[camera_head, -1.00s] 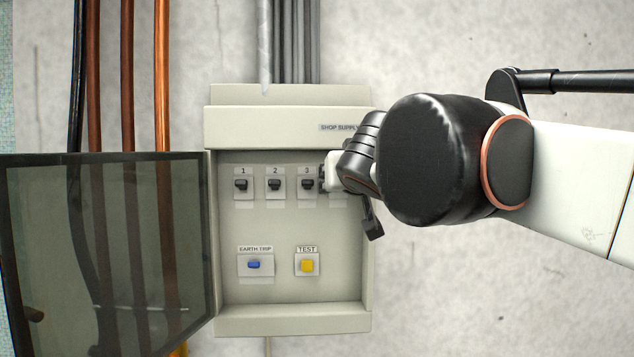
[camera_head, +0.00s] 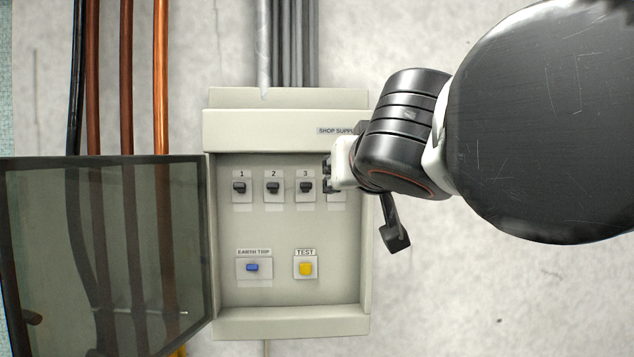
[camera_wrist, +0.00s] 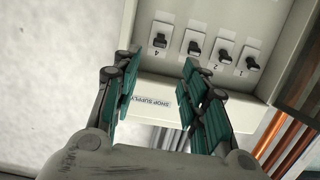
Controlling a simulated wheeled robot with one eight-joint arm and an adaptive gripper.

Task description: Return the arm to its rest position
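My gripper (camera_head: 328,174) is in front of the upper right of an open breaker box (camera_head: 230,304) in the head view, covering switch 4. In the wrist view my gripper (camera_wrist: 163,68) has its two teal-padded fingers spread apart with nothing between them. The box appears upside down there, with switch 4 (camera_wrist: 160,40) just beyond the fingertips and apart from them in the picture. My dark wrist and arm links fill the right of the head view.
Switches 1 (camera_head: 240,187), 2 (camera_head: 273,187) and 3 (camera_head: 305,187) sit in a row above a blue button (camera_head: 252,268) and a yellow button (camera_head: 306,268). The dark glass door (camera_head: 105,255) stands open at left. Copper pipes (camera_head: 162,80) run up the wall. Bare wall lies right.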

